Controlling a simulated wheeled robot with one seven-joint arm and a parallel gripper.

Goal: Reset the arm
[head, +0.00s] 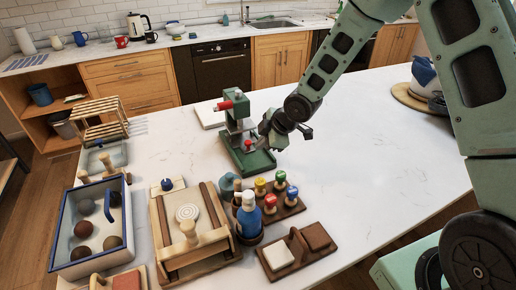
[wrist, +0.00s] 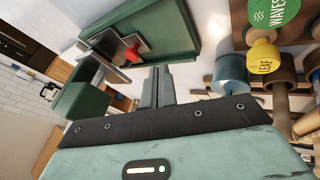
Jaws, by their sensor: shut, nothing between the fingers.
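My gripper (head: 275,135) hangs over the white table, just right of the green hand press, with my arm coming down from the upper right. In the wrist view its two fingers (wrist: 158,80) lie together, empty. The green press (head: 236,125) stands upright on its green base, with a red handle at the top and a red knob low down. In the wrist view the press (wrist: 85,100) is tilted by the camera angle, and its red knob (wrist: 133,52) shows beyond the fingertips. I cannot tell the exact gap between gripper and press.
Stamps with coloured tops (head: 270,201), a blue-and-white bottle (head: 248,215), a wooden frame (head: 162,235) and a blue-edged tray (head: 127,225) crowd the front left. The table's right-hand middle (head: 370,150) is clear.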

